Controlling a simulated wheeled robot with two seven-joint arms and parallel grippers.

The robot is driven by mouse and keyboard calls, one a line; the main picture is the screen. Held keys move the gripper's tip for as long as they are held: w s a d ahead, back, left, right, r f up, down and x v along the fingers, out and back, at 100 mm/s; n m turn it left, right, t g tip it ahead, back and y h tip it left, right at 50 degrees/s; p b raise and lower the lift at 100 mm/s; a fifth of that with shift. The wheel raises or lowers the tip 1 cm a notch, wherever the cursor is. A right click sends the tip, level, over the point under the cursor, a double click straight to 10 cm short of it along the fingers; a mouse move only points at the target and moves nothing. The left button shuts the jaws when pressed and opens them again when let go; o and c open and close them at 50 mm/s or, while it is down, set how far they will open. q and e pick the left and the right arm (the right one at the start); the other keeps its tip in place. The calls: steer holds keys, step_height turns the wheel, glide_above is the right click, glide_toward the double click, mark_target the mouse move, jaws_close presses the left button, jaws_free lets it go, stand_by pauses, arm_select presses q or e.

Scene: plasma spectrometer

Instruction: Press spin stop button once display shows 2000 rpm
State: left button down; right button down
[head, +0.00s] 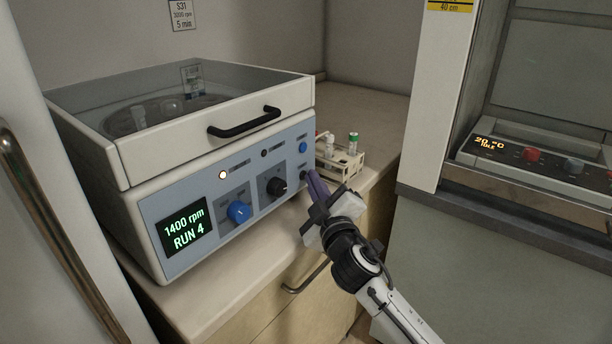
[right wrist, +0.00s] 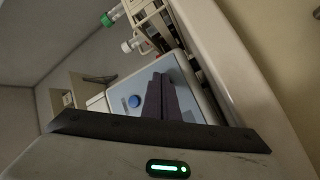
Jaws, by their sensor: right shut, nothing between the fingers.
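The spinning machine (head: 215,235) stands on the counter with its lid closed. Its display (head: 184,229) reads 1400 rpm, RUN 4. At the right end of its front panel are a small blue button (head: 302,147) and, below it, a dark round control (head: 305,175). Their labels are too small to read, so I cannot tell which is spin stop. My right gripper (head: 312,178) is shut and empty, its purple fingertips close to the dark control; contact cannot be told. In the right wrist view the fingers (right wrist: 160,95) point at the panel, beside the blue button (right wrist: 134,101). My left gripper is out of view.
The panel also has a blue knob (head: 239,212), a black knob (head: 277,187) and a lit indicator (head: 222,175). A rack (head: 342,165) with capped tubes stands right of the machine. A second device (head: 535,160) reads 20 °C, IDLE. A drawer handle (head: 306,277) lies below.

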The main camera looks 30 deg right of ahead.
steer(key=shift+w+a+r, duration=0.1)
steer(key=shift+a+r, duration=0.15)
steer(key=shift+a, duration=0.05)
steer(key=shift+s+d+f, duration=0.1)
steer(key=shift+s+f, duration=0.15)
steer(key=shift+f, duration=0.05)
steer(key=shift+s+d, duration=0.1)
steer(key=shift+s, duration=0.1)
steer(key=shift+s+d, duration=0.15)
steer(key=s, duration=0.1)
steer(key=s+d, duration=0.1)
steer(key=s, duration=0.1)
steer(key=s+d+p, duration=0.1)
steer(key=shift+s, duration=0.35)
stand_by(0.9)
